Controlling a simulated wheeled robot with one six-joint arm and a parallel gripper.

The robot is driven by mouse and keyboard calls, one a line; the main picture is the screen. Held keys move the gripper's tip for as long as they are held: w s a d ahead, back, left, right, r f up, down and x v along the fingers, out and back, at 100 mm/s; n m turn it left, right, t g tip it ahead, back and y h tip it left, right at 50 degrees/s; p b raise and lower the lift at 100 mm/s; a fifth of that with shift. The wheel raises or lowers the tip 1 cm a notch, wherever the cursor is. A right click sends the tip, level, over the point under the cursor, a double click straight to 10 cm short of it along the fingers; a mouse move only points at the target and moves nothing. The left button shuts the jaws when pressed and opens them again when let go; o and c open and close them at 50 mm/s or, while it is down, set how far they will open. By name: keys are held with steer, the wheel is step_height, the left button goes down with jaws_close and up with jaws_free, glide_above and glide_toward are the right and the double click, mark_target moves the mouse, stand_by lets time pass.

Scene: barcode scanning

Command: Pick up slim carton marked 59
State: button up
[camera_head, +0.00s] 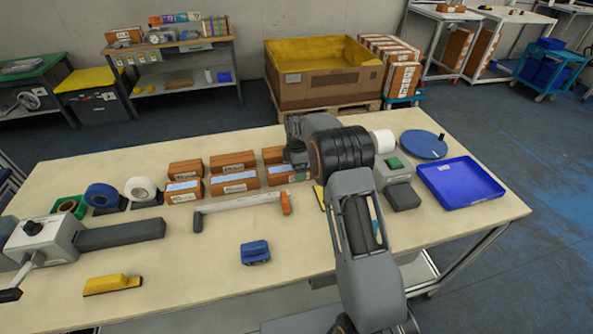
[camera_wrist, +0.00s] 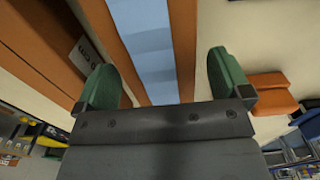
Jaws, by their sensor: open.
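Several brown cartons with white labels stand in two short rows on the table; the front ones have pale blue tops. The front right carton (camera_head: 278,178) is beside and partly under my gripper (camera_head: 298,165). In the wrist view my gripper (camera_wrist: 165,80) is open, and a brown-edged carton with a pale blue face (camera_wrist: 150,45) runs between its green fingertips. I cannot tell whether the fingers touch it. Another brown carton (camera_wrist: 50,45) with a label lies to the left. The label numbers are too small or blurred to read, so I cannot tell which carton is 59.
A grey bar with an orange end (camera_head: 240,204) lies in front of the cartons. A blue block (camera_head: 255,252) and a yellow tool (camera_head: 112,285) lie nearer. Tape rolls (camera_head: 102,195) stand left. A blue tray (camera_head: 460,183) lies right. The front middle table is mostly clear.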

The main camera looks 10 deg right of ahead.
steer(key=shift+f, duration=0.25)
steer(key=shift+c, duration=0.3)
steer(key=c, duration=1.2)
